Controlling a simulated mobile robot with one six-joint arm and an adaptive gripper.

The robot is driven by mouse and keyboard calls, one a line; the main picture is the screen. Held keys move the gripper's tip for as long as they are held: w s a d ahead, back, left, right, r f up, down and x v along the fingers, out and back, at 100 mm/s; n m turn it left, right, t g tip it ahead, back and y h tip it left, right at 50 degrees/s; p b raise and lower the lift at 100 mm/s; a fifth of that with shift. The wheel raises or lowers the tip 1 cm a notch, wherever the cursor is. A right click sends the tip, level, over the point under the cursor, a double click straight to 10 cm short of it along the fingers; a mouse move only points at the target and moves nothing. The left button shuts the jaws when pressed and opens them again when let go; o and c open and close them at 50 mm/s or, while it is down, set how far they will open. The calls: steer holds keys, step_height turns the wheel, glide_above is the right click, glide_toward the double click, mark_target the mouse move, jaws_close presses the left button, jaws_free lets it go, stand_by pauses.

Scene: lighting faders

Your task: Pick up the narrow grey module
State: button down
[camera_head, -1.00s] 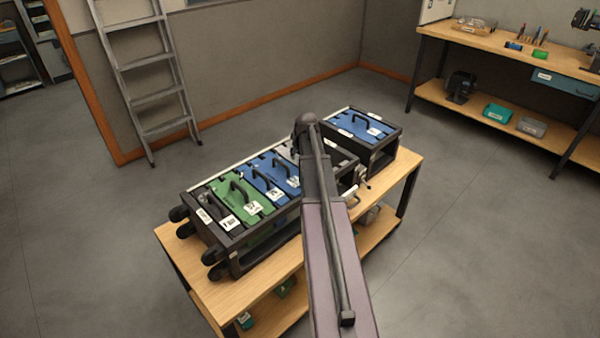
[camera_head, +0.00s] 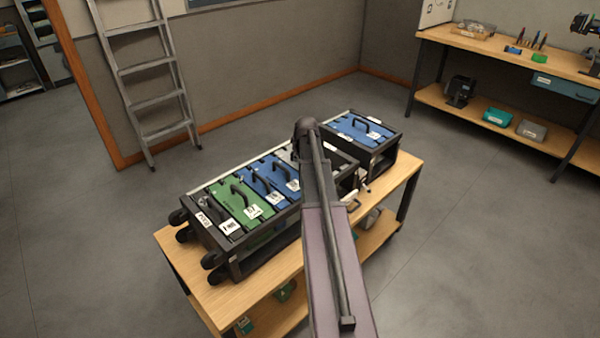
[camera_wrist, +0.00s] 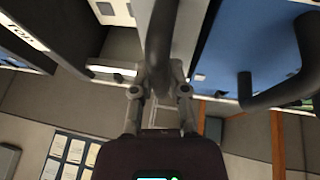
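The narrow grey module (camera_wrist: 186,38) shows in the wrist view as a pale strip with a dark handle (camera_wrist: 161,30). My gripper (camera_wrist: 162,72) is at this handle, with one finger on each side. The fingers are drawn in close and appear shut on it. In the head view my arm hides the gripper and most of the module; a pale bit of it (camera_head: 284,154) shows just left of the arm. I cannot tell whether the module sits fully in its slot or is raised.
The black rack (camera_head: 234,262) stands on a wooden table (camera_head: 207,293). It holds a black module (camera_head: 226,219), a green module (camera_head: 229,190) and blue modules (camera_head: 272,171). Another blue module (camera_head: 355,127) is right of my arm. A ladder (camera_head: 153,103) leans behind; open floor surrounds the table.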

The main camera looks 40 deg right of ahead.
steer(key=shift+w+r+p, duration=0.1)
steer(key=shift+r+p, duration=0.1)
steer(key=shift+p, duration=0.1)
step_height(320, 180, up, 10)
steer(key=p, duration=0.9)
steer(key=shift+f, duration=0.25)
steer(key=shift+r+p, duration=0.1)
steer(key=shift+p, duration=0.25)
stand_by(0.6)
steer(key=shift+r+p, duration=2.2)
steer(key=shift+r, duration=0.05)
